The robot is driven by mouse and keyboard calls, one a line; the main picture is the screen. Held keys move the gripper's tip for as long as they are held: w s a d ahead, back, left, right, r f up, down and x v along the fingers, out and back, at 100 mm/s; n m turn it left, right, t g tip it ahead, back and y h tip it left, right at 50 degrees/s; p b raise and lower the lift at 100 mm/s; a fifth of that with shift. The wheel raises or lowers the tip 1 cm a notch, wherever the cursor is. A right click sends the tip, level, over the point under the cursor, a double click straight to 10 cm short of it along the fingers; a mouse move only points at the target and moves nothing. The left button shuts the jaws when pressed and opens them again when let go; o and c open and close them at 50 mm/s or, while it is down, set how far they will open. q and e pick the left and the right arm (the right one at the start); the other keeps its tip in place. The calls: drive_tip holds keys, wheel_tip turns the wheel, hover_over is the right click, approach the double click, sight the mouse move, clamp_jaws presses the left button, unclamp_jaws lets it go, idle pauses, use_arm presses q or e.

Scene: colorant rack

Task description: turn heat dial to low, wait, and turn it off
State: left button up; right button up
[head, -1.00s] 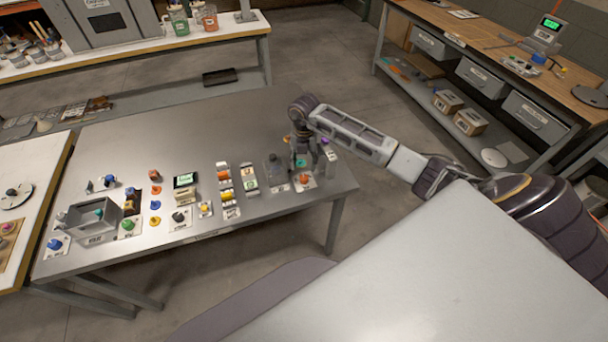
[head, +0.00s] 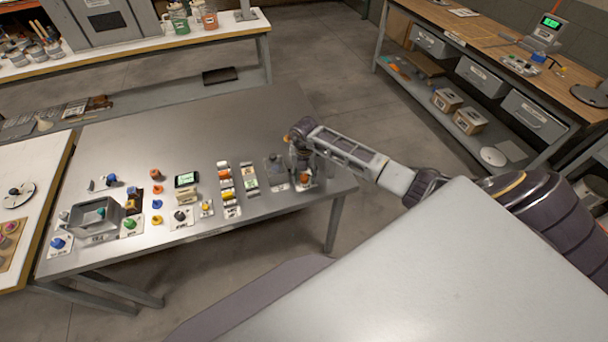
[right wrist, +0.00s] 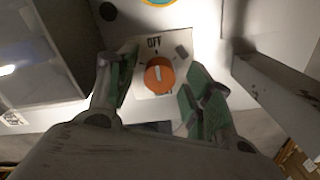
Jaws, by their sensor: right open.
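The heat dial (right wrist: 160,75) is an orange round knob with a white mark, on a pale plate with "OFF" printed above it in the right wrist view. The mark runs roughly up and down in that view. In the head view the dial (head: 304,178) is a small orange spot at the right end of the metal table. My right gripper (right wrist: 155,82) is open, its green-padded fingers on either side of the dial; whether they touch it I cannot tell. In the head view this gripper (head: 300,164) is low over the dial panel. My left gripper is not in view.
The metal table (head: 200,125) holds several other knobs and switch panels left of the dial, with a grey box (head: 88,219) near the left end. A clear upright holder (head: 275,170) stands close left of the gripper. The table's back half is bare.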

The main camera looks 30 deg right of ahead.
drive_tip(key=c, duration=1)
